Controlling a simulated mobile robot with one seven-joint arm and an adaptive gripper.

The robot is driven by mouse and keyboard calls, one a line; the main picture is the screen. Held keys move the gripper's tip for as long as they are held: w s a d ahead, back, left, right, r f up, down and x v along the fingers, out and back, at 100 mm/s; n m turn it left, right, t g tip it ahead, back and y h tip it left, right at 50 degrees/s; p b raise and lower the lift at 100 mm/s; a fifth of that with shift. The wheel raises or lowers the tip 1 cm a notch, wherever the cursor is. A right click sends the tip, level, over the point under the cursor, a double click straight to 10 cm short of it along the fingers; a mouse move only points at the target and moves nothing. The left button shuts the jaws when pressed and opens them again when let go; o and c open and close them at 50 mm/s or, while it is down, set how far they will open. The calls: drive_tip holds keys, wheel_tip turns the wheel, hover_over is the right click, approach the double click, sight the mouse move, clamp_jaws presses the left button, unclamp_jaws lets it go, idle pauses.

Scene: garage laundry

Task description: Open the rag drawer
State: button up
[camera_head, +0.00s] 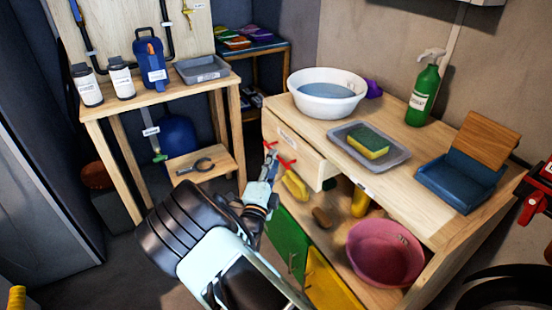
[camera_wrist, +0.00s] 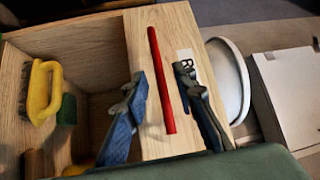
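The drawer (camera_head: 300,150) is a pale wooden front under the left end of the workbench, with a small label on it. It looks shut, though its edges are partly unclear. Its red bar handle (camera_head: 287,162) also shows in the wrist view (camera_wrist: 159,75), running lengthwise across the wooden front (camera_wrist: 185,140). My gripper (camera_head: 270,165) is at the drawer front. In the wrist view my gripper (camera_wrist: 168,100) is open, with one finger on each side of the red handle and visible gaps to both. Whether the fingertips reach past the bar is unclear.
The workbench top (camera_head: 310,118) carries a white basin (camera_head: 327,92), a grey tray with a sponge (camera_head: 368,142), and a green spray bottle (camera_head: 424,92). Below are a pink tub (camera_head: 385,252) and a yellow brush (camera_wrist: 42,90). A wooden table (camera_head: 160,95) stands left.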

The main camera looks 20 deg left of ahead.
drive_tip(key=shift+w+a+r, duration=0.1)
drive_tip(key=shift+w+r, duration=0.05)
drive_tip(key=shift+w, duration=0.65)
drive_tip(key=shift+w+r, duration=0.1)
drive_tip(key=shift+w, duration=0.7)
clamp_jaws()
